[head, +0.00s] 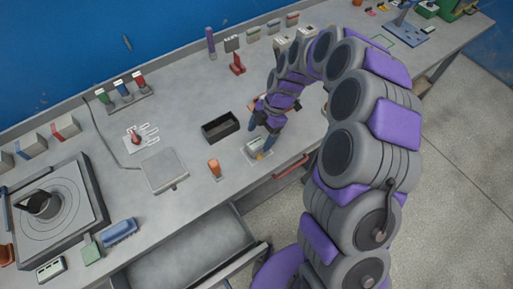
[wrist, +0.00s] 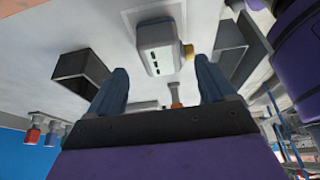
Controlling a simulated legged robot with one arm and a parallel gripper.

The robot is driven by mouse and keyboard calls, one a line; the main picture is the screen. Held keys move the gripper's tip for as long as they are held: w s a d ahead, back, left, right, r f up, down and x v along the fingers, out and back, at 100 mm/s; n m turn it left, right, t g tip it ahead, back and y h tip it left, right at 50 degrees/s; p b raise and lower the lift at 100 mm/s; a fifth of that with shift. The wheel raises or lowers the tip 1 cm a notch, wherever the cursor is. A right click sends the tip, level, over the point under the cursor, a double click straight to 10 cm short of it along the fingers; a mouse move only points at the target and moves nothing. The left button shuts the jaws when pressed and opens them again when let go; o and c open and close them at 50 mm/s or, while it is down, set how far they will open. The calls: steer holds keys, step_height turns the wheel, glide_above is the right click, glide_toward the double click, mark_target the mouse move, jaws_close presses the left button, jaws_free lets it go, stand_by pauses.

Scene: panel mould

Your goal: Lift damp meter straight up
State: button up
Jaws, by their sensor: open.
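A pale box-shaped device with a yellow knob, which I take to be the damp meter (head: 256,148), stands on the bench near its front edge. In the wrist view the meter (wrist: 157,50) shows its pale face with a row of dark slots, and the yellow knob is at its right side. My gripper (head: 262,133) is over the meter in the head view, partly hiding it. In the wrist view my gripper (wrist: 160,72) has its two blue fingers spread, with the meter beyond and between the tips. The fingers appear apart from it.
A black open box (head: 220,127) stands left of my gripper. A small orange-topped item (head: 214,168) stands left of the meter. A flat grey plate (head: 164,170) lies farther left. An open drawer (head: 190,255) juts out below the bench front, and a red handle (head: 290,166) is at the edge.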

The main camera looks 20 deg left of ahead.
steer(key=x, duration=0.2)
steer(key=shift+s+a+f, duration=0.1)
steer(key=shift+f, duration=0.1)
steer(key=shift+r, duration=0.1)
steer(key=shift+c, duration=0.3)
steer(key=c, duration=0.3)
jaws_close()
